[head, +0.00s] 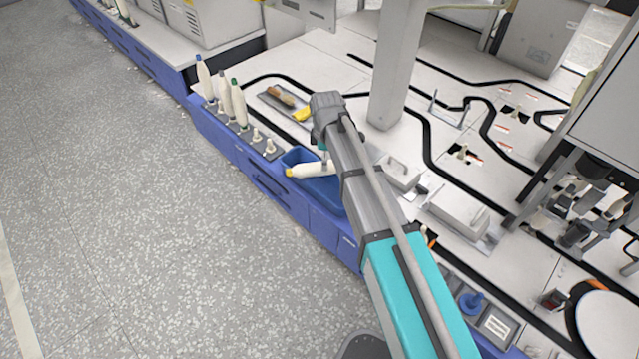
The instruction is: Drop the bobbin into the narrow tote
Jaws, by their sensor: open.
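A white bobbin with a yellow tip (308,171) lies sideways at the narrow blue tote (322,190), its yellow end toward the tote's left side. The right end of the bobbin is hidden behind my arm. I cannot tell whether the bobbin rests on the rim or is just above it. My gripper (325,160) is open, right over the bobbin and partly hidden by my arm. Whether its fingers still touch the bobbin is not clear. Part of the tote is also behind my arm.
Several upright bobbins (239,103) with coloured tips and short white pegs (270,147) stand along the blue-edged bench's left side. A tray (268,98) with a brown item and a yellow item (301,114) lie behind. A grey post (392,70) rises right of my arm.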

